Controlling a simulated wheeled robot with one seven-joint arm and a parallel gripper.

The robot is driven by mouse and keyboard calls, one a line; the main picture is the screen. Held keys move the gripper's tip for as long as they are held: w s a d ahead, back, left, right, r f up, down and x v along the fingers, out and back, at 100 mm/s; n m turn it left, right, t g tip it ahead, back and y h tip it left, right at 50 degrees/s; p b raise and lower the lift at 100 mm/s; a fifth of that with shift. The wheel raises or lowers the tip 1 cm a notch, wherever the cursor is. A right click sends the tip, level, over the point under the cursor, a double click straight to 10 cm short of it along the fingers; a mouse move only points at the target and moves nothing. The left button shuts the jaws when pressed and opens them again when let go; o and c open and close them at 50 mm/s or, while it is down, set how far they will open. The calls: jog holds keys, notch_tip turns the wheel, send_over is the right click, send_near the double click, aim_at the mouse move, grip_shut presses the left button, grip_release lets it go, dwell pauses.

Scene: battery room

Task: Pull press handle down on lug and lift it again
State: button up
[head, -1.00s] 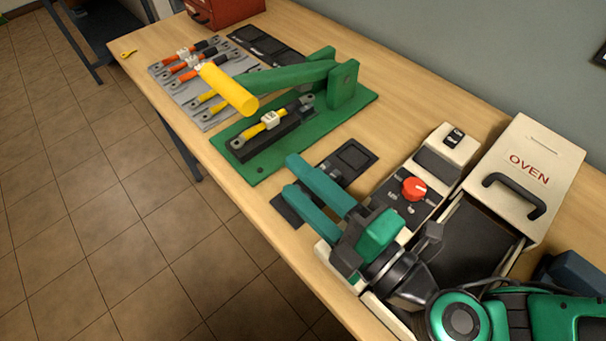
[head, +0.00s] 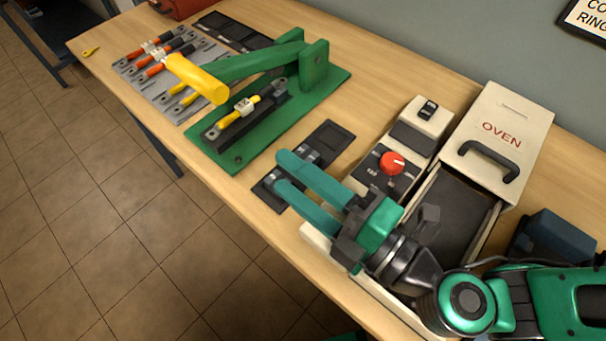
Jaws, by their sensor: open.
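The green press (head: 313,72) stands on its green base plate toward the back of the bench. Its lever is raised, angled up from the plate, with a yellow handle (head: 197,79) at the near-left end. Under the lever, a yellow cable with a lug (head: 238,114) and a white tag lies in the black die block (head: 212,134). My gripper (head: 279,170) is open and empty, its two teal fingers pointing left over the bench, in front of the press and apart from the handle.
The oven (head: 505,140) and its open dark tray stand at right, beside a control box with a red knob (head: 391,163). A black two-pocket mat (head: 325,140) lies near my fingers.

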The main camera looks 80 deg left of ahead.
jog(key=shift+r, duration=0.1)
grip_shut()
notch_tip(320, 180, up, 13)
jog(key=m+t+h, duration=0.1)
jog(key=m+h, duration=0.2)
jog(key=m, duration=1.4)
send_over(213, 82)
jog(key=shift+w, duration=0.2)
notch_tip(213, 82, down, 3)
jog(key=shift+s+a+f, duration=0.1)
jog(key=shift+s+f, duration=0.05)
jog(key=shift+f, duration=0.5)
